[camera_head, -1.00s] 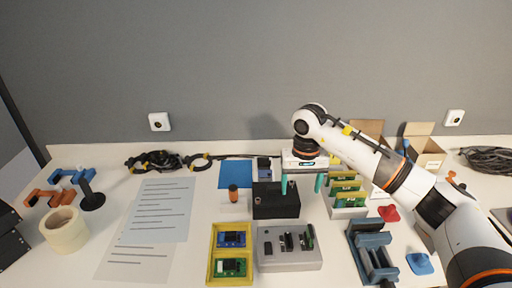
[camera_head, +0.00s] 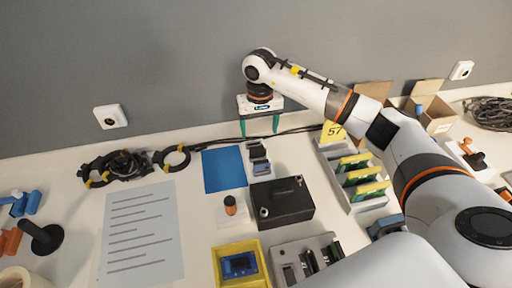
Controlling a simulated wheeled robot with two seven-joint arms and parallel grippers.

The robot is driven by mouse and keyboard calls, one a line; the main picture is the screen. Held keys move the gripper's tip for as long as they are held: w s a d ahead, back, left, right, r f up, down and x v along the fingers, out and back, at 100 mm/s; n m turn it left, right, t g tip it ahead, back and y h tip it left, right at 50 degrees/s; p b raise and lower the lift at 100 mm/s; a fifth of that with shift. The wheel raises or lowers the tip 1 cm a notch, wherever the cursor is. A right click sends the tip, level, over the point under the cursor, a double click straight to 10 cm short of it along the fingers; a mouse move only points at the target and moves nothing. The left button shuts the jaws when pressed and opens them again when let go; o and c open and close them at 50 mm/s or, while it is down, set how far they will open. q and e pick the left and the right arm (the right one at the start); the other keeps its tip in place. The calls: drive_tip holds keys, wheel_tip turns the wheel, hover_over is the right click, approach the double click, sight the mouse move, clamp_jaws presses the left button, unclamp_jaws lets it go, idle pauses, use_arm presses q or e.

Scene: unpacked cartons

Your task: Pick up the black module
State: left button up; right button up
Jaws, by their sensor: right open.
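Two small dark modules lie one behind the other behind the black box: a black one (camera_head: 257,150) and one with a blue-grey face (camera_head: 261,168). Which one the task means, I cannot tell for sure. My right gripper (camera_head: 260,127) is open, its two teal fingers pointing down. It hangs just behind and above the black module in the picture, with nothing between the fingers. Whether the fingers touch anything is not clear. My left gripper is not in view.
A black box (camera_head: 283,202) stands in front of the modules. A blue sheet (camera_head: 223,169) lies left, a grey rack with green boards (camera_head: 364,184) right. A yellow tray (camera_head: 220,270) and grey tray (camera_head: 290,250) are in front. Cables (camera_head: 118,166) lie at the back left.

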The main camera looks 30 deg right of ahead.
sight(258, 147)
wheel_tip(258, 147, down, 3)
drive_tip(key=shift+w, duration=0.1)
drive_tip(key=f, duration=0.1)
drive_tip(key=f+p, duration=0.1)
drive_tip(key=f, duration=0.2)
drive_tip(key=shift+a+p, duration=0.3)
drive_tip(key=shift+p, duration=0.1)
drive_tip(key=shift+f, duration=0.6)
drive_tip(key=c, duration=1.3)
drive_tip(key=shift+r+b, duration=0.8)
drive_tip(key=shift+r, duration=4.25)
